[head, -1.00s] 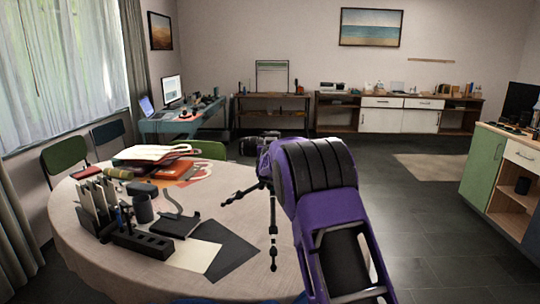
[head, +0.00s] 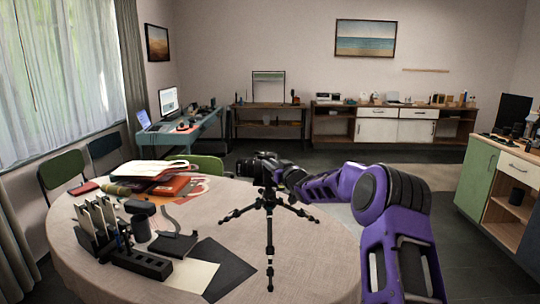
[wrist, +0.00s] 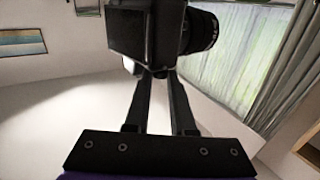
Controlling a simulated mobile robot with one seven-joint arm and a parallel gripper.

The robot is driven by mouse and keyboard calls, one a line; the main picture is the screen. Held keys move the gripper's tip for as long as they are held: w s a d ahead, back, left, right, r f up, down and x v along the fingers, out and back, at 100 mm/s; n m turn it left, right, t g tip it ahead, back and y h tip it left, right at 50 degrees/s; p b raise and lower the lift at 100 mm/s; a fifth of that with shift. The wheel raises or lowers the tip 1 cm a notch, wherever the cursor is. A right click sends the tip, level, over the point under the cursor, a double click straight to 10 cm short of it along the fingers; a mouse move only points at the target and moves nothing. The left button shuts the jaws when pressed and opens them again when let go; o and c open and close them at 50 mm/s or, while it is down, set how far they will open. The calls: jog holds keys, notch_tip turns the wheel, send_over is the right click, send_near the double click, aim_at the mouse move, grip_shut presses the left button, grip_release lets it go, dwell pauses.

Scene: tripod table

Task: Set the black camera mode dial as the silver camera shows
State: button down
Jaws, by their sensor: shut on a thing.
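The black camera (head: 262,168) stands on a black tripod (head: 269,225) on the round table, its lens toward the left. My arm reaches in from the right, and my gripper (head: 288,177) is at the right side of the camera. In the wrist view the black camera (wrist: 160,32) fills the top middle, with its lens to the right. My gripper's two fingers (wrist: 157,76) run up to it and are shut on a small part there. The held part and the mode dial's setting are hidden or too dark to tell. I cannot make out a silver camera.
The round table (head: 310,255) has a pale cloth. Its left side holds folders (head: 160,172), a black file holder (head: 95,225), dark blocks (head: 142,262) and flat sheets (head: 225,268). The tripod's legs spread wide. The cloth right of the tripod is mostly clear.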

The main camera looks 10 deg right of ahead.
jog(key=shift+y+p, duration=0.3)
jog(key=shift+p, duration=0.25)
jog(key=c, duration=0.8)
grip_release()
jog(key=shift+o, duration=0.2)
jog(key=shift+d, duration=0.1)
jog(key=shift+f+b, duration=0.25)
jog(key=shift+b, duration=0.9)
jog(key=shift+f+m+h+b, duration=0.1)
jog(key=shift+m+h+b, duration=0.2)
jog(key=shift+h+b, duration=0.65)
jog(key=h+b, duration=0.1)
jog(key=m+h+b, duration=0.1)
jog(key=b, duration=0.1)
jog(key=a+m+t+h+b, duration=0.1)
jog(key=shift+r+b, duration=0.25)
jog(key=shift+b, duration=0.15)
jog(key=shift+a+r+m+h, duration=0.1)
jog(key=shift+r+m+h, duration=0.05)
jog(key=shift+m+h, duration=0.55)
